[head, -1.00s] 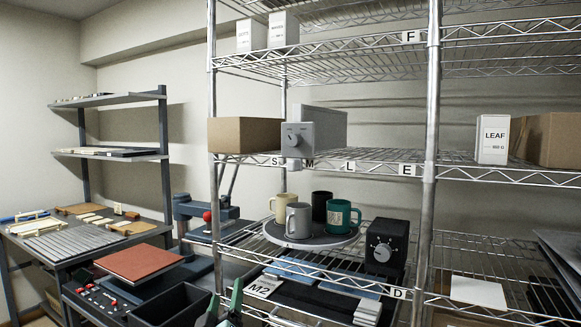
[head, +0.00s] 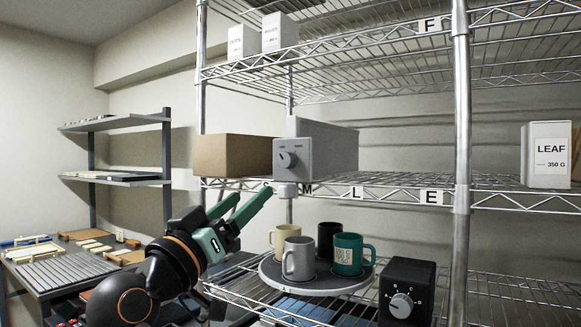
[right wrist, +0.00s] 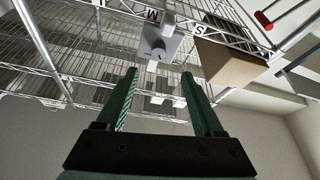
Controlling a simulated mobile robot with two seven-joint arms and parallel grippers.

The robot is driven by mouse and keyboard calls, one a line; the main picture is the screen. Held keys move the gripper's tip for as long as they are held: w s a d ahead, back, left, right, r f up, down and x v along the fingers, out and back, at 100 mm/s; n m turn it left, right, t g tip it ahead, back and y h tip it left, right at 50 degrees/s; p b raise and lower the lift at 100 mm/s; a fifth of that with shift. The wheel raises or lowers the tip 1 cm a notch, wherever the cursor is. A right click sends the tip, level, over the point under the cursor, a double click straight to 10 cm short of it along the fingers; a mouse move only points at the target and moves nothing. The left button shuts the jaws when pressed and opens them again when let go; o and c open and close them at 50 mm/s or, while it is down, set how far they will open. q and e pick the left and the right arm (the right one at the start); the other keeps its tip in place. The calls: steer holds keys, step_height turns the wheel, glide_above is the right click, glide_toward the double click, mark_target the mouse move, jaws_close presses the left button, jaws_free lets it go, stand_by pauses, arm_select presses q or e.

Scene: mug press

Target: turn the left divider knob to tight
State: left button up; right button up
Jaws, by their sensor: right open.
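The grey divider (head: 330,150) stands on the middle wire shelf with a plate at its front. Its round grey knob (head: 288,159) is on that plate, with small marks too fine to read. It also shows in the right wrist view as a knob (right wrist: 158,47) beyond the fingertips, seen upside down. My right gripper (head: 252,195), with green fingers, is open and empty. It is below and to the left of the knob, apart from it. In the right wrist view the gripper (right wrist: 159,75) has its fingers spread with the knob between their lines. My left gripper is not in view.
A cardboard box (head: 232,155) sits close left of the divider. A round tray (head: 330,284) with several mugs is on the shelf below, right of my gripper. A black box with a dial (head: 402,303) and a shelf post (head: 461,150) stand further right.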

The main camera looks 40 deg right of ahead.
mark_target(284, 163)
steer(key=p+x, duration=0.1)
steer(key=x, duration=0.4)
steer(key=p+x, duration=0.1)
steer(key=x, duration=0.5)
steer(key=shift+s+r, duration=0.1)
steer(key=shift+r, duration=0.15)
steer(key=shift+w+d+r, duration=0.15)
steer(key=shift+w+d, duration=0.2)
steer(key=shift+d, duration=0.25)
steer(key=c, duration=0.6)
jaws_close()
